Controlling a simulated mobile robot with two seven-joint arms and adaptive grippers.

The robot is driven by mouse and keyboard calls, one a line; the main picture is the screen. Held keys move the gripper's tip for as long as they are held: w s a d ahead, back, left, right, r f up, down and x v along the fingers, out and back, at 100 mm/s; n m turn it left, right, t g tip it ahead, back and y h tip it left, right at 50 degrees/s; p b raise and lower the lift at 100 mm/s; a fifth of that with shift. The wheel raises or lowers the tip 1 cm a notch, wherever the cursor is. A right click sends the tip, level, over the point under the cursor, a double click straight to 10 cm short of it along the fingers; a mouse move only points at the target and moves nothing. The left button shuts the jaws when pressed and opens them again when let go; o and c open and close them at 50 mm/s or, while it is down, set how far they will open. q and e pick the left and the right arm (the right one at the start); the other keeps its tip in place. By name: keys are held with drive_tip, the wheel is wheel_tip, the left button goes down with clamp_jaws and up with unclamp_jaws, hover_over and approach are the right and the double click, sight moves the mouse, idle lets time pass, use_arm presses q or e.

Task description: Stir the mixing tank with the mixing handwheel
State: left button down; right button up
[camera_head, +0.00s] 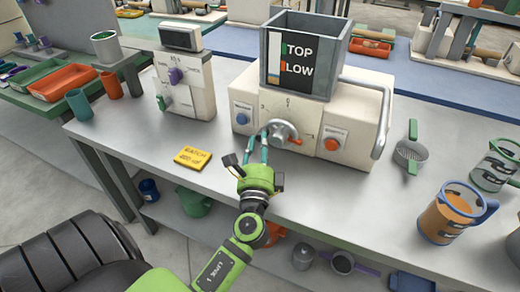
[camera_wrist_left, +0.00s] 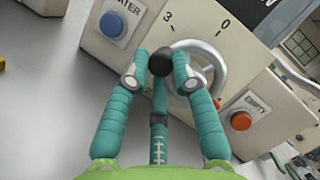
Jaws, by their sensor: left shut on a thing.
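The mixing tank (camera_head: 348,45) is a grey open box marked TOP and LOW on top of the cream machine (camera_head: 352,122). The mixing handwheel (camera_head: 281,132) is a silver wheel on the machine's front, with numbers around it. In the left wrist view the handwheel (camera_wrist_left: 217,64) carries a black knob (camera_wrist_left: 160,62). My left gripper (camera_head: 257,142) reaches the handwheel's left side. Its teal fingers (camera_wrist_left: 160,78) stand on both sides of the knob and are shut on it. My right gripper is in neither view.
A blue WATER button (camera_wrist_left: 112,24) and an orange EMPTY button (camera_wrist_left: 241,120) flank the handwheel. A curved silver handle (camera_head: 382,118) is on the machine's right. A strainer (camera_head: 411,150) and jugs (camera_head: 447,216) stand right. A yellow note (camera_head: 193,158) lies left on the table.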

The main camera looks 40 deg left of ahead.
use_arm(q)
drive_tip(key=shift+r+m, duration=0.3)
drive_tip(key=shift+m, duration=0.1)
drive_tip(key=c, duration=1.1)
unclamp_jaws()
drive_tip(key=shift+f, duration=0.1)
drive_tip(key=shift+f, duration=0.1)
drive_tip(key=shift+s+d+f, duration=0.1)
drive_tip(key=shift+s+d, duration=0.1)
drive_tip(key=shift+s, duration=0.1)
drive_tip(key=v, duration=1.1)
drive_tip(key=shift+s, duration=0.1)
